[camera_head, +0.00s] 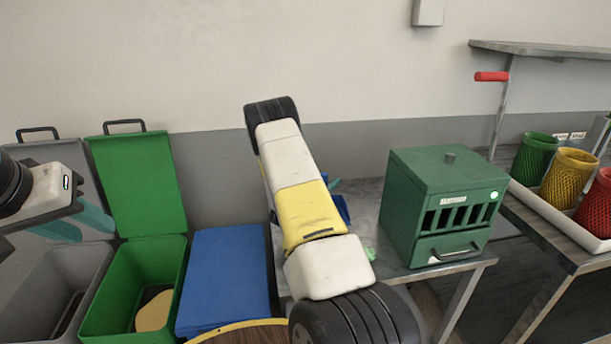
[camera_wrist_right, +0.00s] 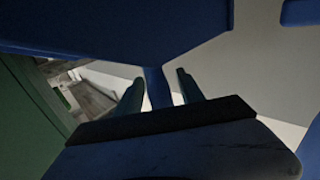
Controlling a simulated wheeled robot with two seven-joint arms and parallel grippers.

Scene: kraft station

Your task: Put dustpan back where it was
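A blue dustpan (camera_wrist_right: 130,30) fills the top of the right wrist view, close to the camera. Its narrow blue handle (camera_wrist_right: 157,88) runs down between the two teal fingers of my right gripper (camera_wrist_right: 160,90). A light gap shows beside the right finger; I cannot tell whether the fingers press on the handle. In the head view my right arm hides most of that gripper, and a small blue piece (camera_head: 343,208) shows behind the arm above the table. My left gripper (camera_head: 80,225) is open and empty at the left, above the grey bin.
A grey bin (camera_head: 25,290) and a green bin (camera_head: 95,305) stand open at left, beside a blue-lidded bin (camera_head: 225,275). A green slotted box (camera_head: 430,200) sits on the metal table (camera_head: 375,195). Mesh baskets (camera_head: 555,175) stand in a white tray at right.

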